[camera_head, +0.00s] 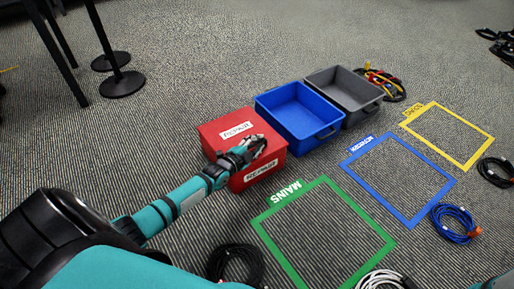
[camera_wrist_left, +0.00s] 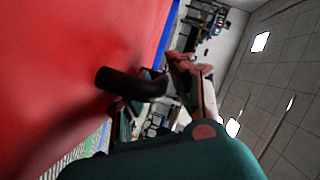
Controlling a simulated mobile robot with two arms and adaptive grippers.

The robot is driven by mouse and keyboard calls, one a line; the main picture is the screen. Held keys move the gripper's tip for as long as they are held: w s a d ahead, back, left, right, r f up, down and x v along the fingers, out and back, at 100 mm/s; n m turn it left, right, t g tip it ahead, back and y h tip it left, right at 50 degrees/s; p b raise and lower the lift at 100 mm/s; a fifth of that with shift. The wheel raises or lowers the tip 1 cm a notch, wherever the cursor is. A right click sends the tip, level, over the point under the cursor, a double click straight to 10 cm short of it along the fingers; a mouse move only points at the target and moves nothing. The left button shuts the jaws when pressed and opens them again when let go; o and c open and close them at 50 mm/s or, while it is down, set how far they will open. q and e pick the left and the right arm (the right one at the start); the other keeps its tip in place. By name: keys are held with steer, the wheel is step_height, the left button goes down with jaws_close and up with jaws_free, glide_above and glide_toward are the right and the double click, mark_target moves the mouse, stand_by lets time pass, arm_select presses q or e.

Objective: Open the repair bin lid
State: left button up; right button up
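The red repair bin (camera_head: 218,132) stands on the carpet with its red lid closed; white REPAIR labels show on the top and front. My left gripper (camera_head: 252,148) is over the bin's front upper edge, covering part of it. In the left wrist view, the red bin surface (camera_wrist_left: 60,70) fills the left side, and a black handle-like bar (camera_wrist_left: 130,84) sticks out from it. My left gripper's fingers (camera_wrist_left: 160,100) are apart, with the bar close to them; whether they touch it is unclear. My right gripper is not in view.
An open blue bin (camera_head: 298,115) and an open grey bin (camera_head: 347,92) stand in a row right of the red bin. Green (camera_head: 325,181), blue (camera_head: 362,147) and yellow (camera_head: 433,104) floor frames lie in front. Coiled cables, including a blue one (camera_head: 455,222), lie around.

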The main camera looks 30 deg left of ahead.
arm_select(q)
steer(key=shift+w, duration=0.1)
jaws_close()
stand_by(0.4)
